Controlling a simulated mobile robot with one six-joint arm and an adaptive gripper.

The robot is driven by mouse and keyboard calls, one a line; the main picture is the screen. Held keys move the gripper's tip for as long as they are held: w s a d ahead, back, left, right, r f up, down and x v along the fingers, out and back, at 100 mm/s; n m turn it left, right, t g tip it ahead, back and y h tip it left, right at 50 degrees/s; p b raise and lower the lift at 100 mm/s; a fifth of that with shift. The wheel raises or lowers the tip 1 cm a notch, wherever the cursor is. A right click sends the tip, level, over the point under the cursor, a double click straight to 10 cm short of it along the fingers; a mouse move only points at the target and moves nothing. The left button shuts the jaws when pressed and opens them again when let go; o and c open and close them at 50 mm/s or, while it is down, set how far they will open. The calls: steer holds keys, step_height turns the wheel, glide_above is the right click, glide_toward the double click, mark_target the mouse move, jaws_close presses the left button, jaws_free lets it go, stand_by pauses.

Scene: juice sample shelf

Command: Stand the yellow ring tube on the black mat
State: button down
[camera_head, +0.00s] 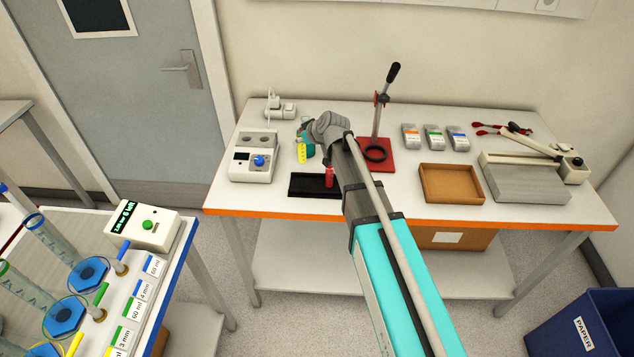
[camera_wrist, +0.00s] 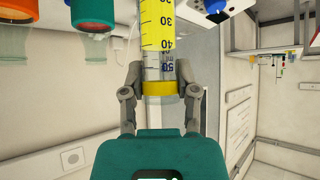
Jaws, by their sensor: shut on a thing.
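The yellow ring tube (camera_wrist: 158,30) is clear with dark graduations, yellow contents and a yellow ring. My gripper (camera_wrist: 160,75) is shut on it near the ring, one finger on each side. In the head view the tube's yellow part (camera_head: 302,153) shows just left of my wrist, roughly upright, behind the black mat's back edge. The black mat (camera_head: 304,188) lies near the table's front edge. My arm covers its right end and hides most of my gripper. Whether the tube touches the table is not clear.
A red object (camera_head: 329,177) shows at the mat's right part. A grey device with a blue knob (camera_head: 259,161) stands left. A red-based press stand (camera_head: 390,167) and a brown tray (camera_head: 452,184) are right.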

steer(key=shift+w+d, duration=0.1)
stand_by(0.3)
steer(key=s+d+r+p, duration=0.1)
steer(key=s+r+p, duration=0.1)
steer(key=s, duration=0.6)
steer(key=s+d+r+p, duration=0.1)
steer(key=s+r+p, duration=0.1)
steer(key=s, duration=0.5)
steer(key=shift+s+d, duration=0.3)
steer(key=shift+s, duration=0.05)
steer(key=shift+w+f, duration=0.1)
steer(key=b, duration=0.5)
glide_toward(303, 157)
steer(key=w+a, duration=0.1)
steer(key=a, duration=0.3)
steer(key=w+f+b, duration=0.2)
steer(key=f, duration=0.1)
steer(key=w+f+b, duration=0.1)
steer(key=f+b, duration=0.1)
steer(key=shift+w+f, duration=0.2)
steer(key=shift+w, duration=0.1)
